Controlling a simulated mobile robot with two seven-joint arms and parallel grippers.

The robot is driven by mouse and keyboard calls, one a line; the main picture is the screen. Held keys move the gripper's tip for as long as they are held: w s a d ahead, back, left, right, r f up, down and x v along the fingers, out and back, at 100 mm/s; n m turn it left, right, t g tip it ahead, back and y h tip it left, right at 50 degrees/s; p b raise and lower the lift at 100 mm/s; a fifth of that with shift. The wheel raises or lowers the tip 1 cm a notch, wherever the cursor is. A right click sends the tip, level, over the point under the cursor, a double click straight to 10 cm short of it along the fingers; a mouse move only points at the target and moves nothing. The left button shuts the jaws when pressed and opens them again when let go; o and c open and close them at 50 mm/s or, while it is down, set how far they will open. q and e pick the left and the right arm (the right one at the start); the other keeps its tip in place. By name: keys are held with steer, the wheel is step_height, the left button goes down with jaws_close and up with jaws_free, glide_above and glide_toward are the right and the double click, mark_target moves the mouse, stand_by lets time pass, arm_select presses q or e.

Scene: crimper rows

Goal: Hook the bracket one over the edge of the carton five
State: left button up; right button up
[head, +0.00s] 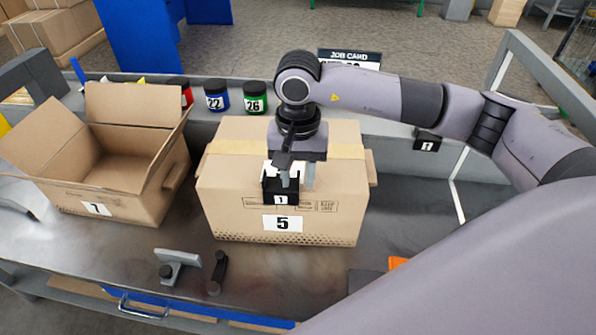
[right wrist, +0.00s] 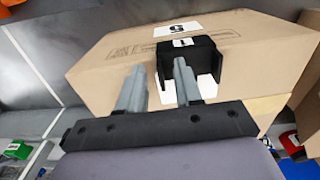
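Carton five (head: 340,205) is a closed brown box with tape along its top and a "5" label on its front. Bracket one (head: 268,188), a small black U-shaped piece with a "1" label, sits at the carton's front top edge, above the "5". It also shows in the right wrist view (right wrist: 207,58). I cannot tell how fully it sits over the edge. My right gripper (head: 298,178) is at the bracket, fingers pointing down. In the right wrist view its fingers (right wrist: 160,75) stand apart, with cardboard showing between them. My left gripper is not in view.
An open carton labelled 7 (head: 145,205) stands to the left. Blue (head: 217,95) and green (head: 255,97) jars stand behind. A grey metal piece (head: 180,258) and a black piece (head: 219,270) lie in front. A black "1" tag (head: 428,142) is at the back right.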

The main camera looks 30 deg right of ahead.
steer(key=shift+r, duration=0.15)
step_height(320, 180, up, 7)
steer(key=shift+f, duration=0.1)
stand_by(0.4)
stand_by(0.4)
